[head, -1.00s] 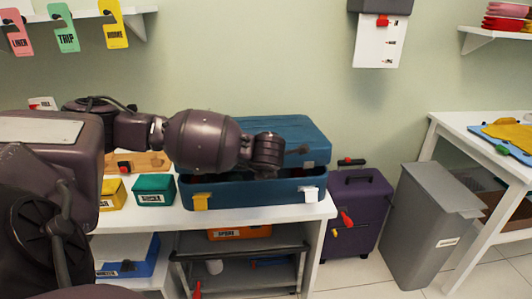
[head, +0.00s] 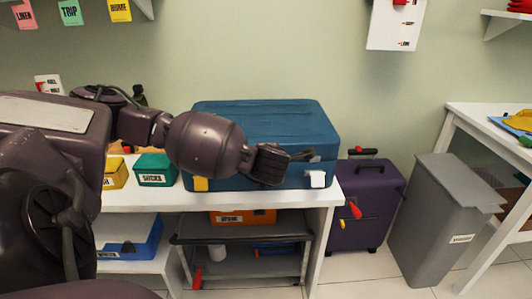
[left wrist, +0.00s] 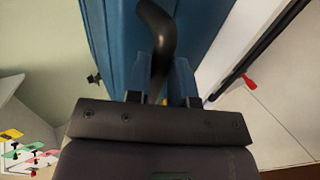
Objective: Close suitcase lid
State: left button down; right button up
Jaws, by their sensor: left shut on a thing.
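The blue suitcase (head: 265,118) lies flat on the white table, its lid down with no open gap visible. A yellow latch (head: 201,184) and a white latch (head: 317,179) show on its front. My left gripper (head: 300,155) is at the suitcase's front right. In the left wrist view, the left gripper (left wrist: 165,65) is shut on a dark curved handle (left wrist: 157,25) in front of the blue suitcase wall (left wrist: 105,40). My left forearm hides part of the suitcase's front. My right gripper is not in view.
A yellow box (head: 115,174) and a green box (head: 155,170) stand left of the suitcase on the white table (head: 325,196). A purple suitcase (head: 368,200) and a grey bin (head: 432,210) stand on the floor at right. Shelves below hold an orange box (head: 243,217).

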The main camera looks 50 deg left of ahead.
pick_arm(q)
jog(key=c, duration=1.4)
grip_release()
jog(key=f, duration=0.2)
jog(key=s+f, duration=0.1)
jog(key=shift+d+g, duration=0.25)
jog(key=shift+g, duration=0.05)
jog(key=o, duration=0.4)
jog(key=shift+w+f+h, duration=0.2)
jog(key=shift+w+h, duration=0.05)
jog(key=shift+h, duration=0.05)
jog(key=shift+r, duration=0.25)
jog(key=p+v, duration=0.1)
jog(key=v, duration=0.4)
jog(key=p+v, duration=0.1)
jog(key=v, duration=0.5)
jog(key=shift+w+a+r, duration=0.15)
jog(key=shift+w+r, duration=0.05)
jog(key=shift+r, duration=0.05)
